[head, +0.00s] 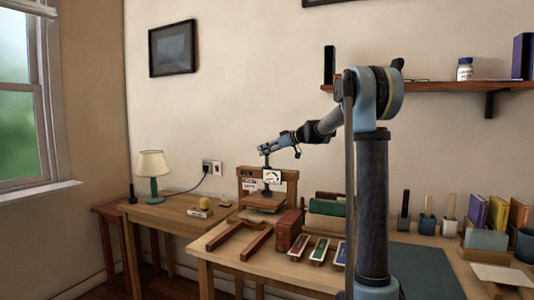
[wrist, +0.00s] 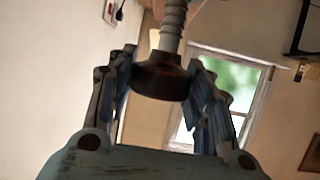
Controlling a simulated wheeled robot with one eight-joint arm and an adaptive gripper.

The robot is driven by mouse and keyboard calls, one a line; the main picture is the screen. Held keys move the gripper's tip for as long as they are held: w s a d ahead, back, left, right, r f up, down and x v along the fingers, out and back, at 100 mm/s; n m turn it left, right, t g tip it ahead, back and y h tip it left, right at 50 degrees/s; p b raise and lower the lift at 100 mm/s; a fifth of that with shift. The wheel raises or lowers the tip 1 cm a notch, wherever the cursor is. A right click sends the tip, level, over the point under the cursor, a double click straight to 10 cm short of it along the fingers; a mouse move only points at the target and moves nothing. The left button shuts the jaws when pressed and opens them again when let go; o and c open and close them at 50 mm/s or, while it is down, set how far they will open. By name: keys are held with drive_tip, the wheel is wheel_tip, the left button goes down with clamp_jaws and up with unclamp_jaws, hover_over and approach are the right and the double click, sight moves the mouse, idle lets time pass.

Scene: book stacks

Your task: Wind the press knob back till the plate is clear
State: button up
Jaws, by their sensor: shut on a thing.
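The wooden press (head: 284,175) stands on the near table, with white labels on its upper crossbeam. A thin upright screw rises from it to my gripper (head: 266,149), which is above the crossbeam. In the wrist view, the dark round knob (wrist: 160,76) sits between the two fingers of my gripper (wrist: 162,85), at the end of a grey threaded screw (wrist: 173,25). The gripper is shut on the knob. The pressing plate is small in the head view, low inside the frame; I cannot tell whether it touches what lies below it.
Wooden rails (head: 257,244), a reddish-brown block (head: 288,229) and several coloured pieces lie in front of the press. A shelf (head: 440,87) is on the wall at right.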

drive_tip(key=n+g, duration=0.2)
drive_tip(key=n+g+y, duration=0.1)
drive_tip(key=n+g, duration=0.1)
drive_tip(key=g, duration=0.1)
drive_tip(key=shift+w+f+n, duration=0.1)
drive_tip(key=shift+f+n, duration=0.05)
drive_tip(key=shift+n, duration=0.15)
drive_tip(key=n+g, duration=0.4)
drive_tip(key=g, duration=0.1)
drive_tip(key=shift+h, duration=0.4)
drive_tip(key=shift+n+g, duration=0.3)
drive_tip(key=o, duration=1)
drive_tip(key=v, duration=0.7)
drive_tip(key=shift+d, duration=0.25)
drive_tip(key=shift+w, duration=0.1)
